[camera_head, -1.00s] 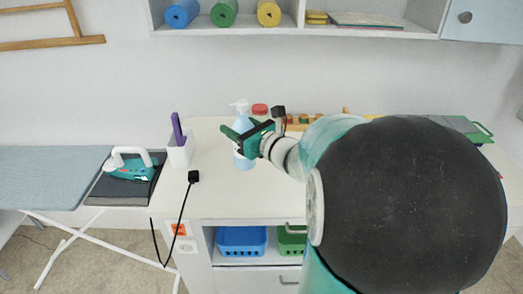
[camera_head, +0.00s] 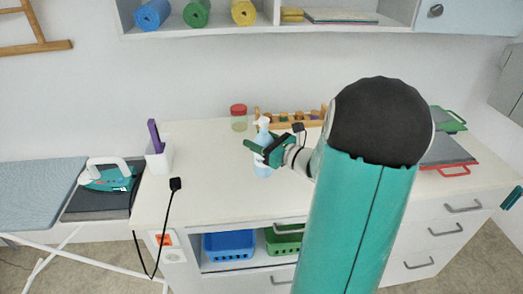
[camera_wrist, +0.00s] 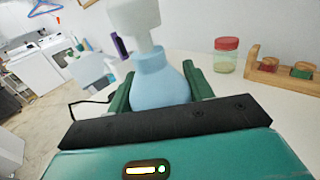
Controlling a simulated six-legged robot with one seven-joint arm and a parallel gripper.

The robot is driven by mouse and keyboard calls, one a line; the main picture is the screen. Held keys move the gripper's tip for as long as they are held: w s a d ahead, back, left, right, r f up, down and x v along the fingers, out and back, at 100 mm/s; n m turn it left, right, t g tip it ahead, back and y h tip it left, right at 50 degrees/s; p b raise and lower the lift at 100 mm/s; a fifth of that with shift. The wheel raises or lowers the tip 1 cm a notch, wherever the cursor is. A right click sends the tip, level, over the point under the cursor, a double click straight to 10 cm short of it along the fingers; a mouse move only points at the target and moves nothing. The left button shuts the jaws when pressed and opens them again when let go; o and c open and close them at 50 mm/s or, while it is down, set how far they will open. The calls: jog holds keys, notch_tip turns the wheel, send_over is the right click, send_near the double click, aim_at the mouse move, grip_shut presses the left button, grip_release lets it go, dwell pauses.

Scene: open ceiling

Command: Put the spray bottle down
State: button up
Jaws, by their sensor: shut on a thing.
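The spray bottle (camera_head: 262,167) is light blue with a white spray head. It is upright over the white counter (camera_head: 215,190) in the head view. My gripper (camera_head: 266,151) is shut on it, with the green fingers at either side of its upper body. In the wrist view the bottle (camera_wrist: 162,85) stands between the fingers, and its lower part is hidden by my gripper (camera_wrist: 160,98). I cannot tell whether its base touches the counter.
A red-lidded jar (camera_head: 239,118) and a wooden rack (camera_head: 290,119) stand behind the bottle. A white holder with a purple item (camera_head: 158,155) and a black cable (camera_head: 172,205) are at left. An iron (camera_head: 107,175) is further left.

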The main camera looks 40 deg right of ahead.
jog(key=shift+s+d+f, duration=0.1)
jog(key=shift+d+f, duration=0.3)
jog(key=shift+f, duration=0.05)
jog(key=shift+d+f, duration=0.15)
jog(key=shift+f, duration=1.55)
jog(key=shift+f, duration=0.1)
jog(key=o, duration=1.1)
jog(key=shift+s, duration=0.25)
jog(key=s, duration=0.3)
jog(key=s+d, duration=0.1)
jog(key=s, duration=0.3)
jog(key=s+d, duration=0.1)
jog(key=s, duration=0.3)
jog(key=shift+s, duration=0.15)
jog(key=shift+d, duration=0.1)
